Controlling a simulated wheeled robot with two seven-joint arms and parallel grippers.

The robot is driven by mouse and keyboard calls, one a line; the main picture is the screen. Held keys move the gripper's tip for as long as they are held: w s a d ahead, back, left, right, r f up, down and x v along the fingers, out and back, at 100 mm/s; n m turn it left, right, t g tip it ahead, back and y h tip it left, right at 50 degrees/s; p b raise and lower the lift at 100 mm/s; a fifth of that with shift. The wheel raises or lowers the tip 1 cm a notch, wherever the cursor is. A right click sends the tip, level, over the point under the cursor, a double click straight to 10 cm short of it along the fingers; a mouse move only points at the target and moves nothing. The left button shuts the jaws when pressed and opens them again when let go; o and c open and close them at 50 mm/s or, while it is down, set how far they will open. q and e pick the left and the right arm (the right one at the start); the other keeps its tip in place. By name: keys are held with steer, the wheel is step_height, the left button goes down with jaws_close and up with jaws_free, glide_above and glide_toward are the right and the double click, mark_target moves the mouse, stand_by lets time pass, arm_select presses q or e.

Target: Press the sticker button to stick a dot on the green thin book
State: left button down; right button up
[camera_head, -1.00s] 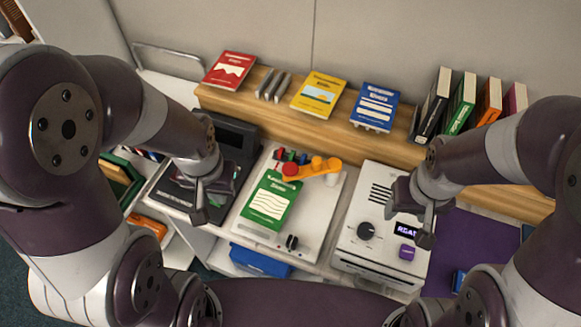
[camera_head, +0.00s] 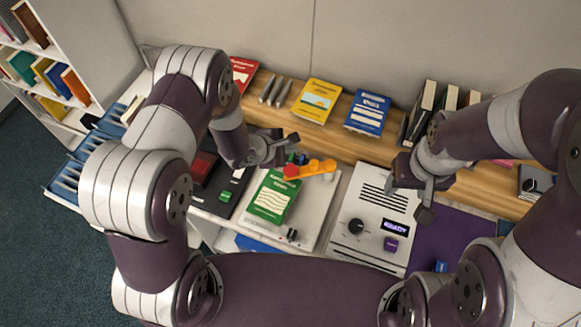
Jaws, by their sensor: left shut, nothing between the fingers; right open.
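The green thin book (camera_head: 273,196) lies face up on a white station plate (camera_head: 312,222) in the middle of the picture. An orange arm (camera_head: 318,167) with a red round end (camera_head: 291,171) reaches over the book's top edge. Small coloured knobs, one of them blue (camera_head: 303,158), stand behind it, partly hidden by my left gripper. My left gripper (camera_head: 291,143) is shut and empty, just behind and above these knobs; I cannot tell whether it touches any. My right gripper (camera_head: 424,202) is open and empty above the white machine. I cannot make out a dot on the book.
A white machine (camera_head: 368,212) with a dial, lit display and purple button stands to the right, beside a purple mat (camera_head: 454,237). A dark device (camera_head: 224,180) is to the left. Red, yellow (camera_head: 316,101) and blue (camera_head: 367,110) books rest on the wooden shelf behind.

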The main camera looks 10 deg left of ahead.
arm_select(q)
steer(key=shift+n, duration=0.4)
steer(key=shift+r, duration=0.1)
steer(key=b, duration=0.8)
glide_above(288, 172)
step_height(288, 172, down, 7)
steer(key=shift+f+b, duration=0.4)
steer(key=shift+f, duration=0.55)
stand_by(0.7)
steer(key=shift+f, duration=0.4)
